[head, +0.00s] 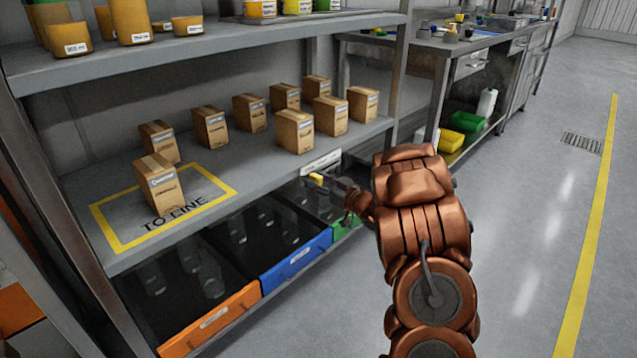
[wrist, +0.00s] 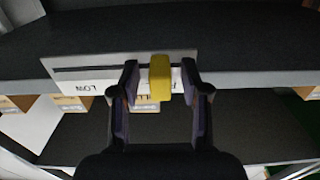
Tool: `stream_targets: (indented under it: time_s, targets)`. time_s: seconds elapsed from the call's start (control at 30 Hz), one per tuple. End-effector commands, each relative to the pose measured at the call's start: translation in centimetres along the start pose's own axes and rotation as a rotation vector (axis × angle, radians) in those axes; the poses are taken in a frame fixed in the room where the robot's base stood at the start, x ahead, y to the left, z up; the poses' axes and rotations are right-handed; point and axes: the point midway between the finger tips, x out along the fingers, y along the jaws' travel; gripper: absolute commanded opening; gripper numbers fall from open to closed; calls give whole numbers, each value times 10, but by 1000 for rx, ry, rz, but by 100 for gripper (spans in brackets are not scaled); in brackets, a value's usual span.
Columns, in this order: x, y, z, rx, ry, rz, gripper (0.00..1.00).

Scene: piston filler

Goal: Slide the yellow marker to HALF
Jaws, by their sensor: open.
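The yellow marker (wrist: 160,88) stands out from a white slotted plate (wrist: 85,72) on the shelf's front edge. The plate's word LOW appears upside down at its left in the wrist view; lettering nearer the marker is partly hidden, and HALF cannot be read. My gripper (wrist: 160,68) is open, one finger on each side of the marker, with small gaps showing. In the head view, the marker (head: 316,179) is small, just below the white plate (head: 322,163), with my gripper (head: 325,183) at it.
Several cardboard boxes (head: 295,131) stand on the shelf above, one on the yellow TO LINE square (head: 110,228). Below are orange (head: 210,320), blue (head: 297,262) and green (head: 347,228) fronted bins. Floor (head: 530,230) to the right is clear.

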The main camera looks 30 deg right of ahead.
Motion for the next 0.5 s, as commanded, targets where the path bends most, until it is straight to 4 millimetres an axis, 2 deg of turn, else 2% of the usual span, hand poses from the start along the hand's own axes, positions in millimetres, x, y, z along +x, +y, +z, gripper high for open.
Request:
stream_targets:
  time_s: [0.07,0.5]
  targets:
    - [0,0,0,0,0,0,44]
    - [0,0,0,-1,0,0,0]
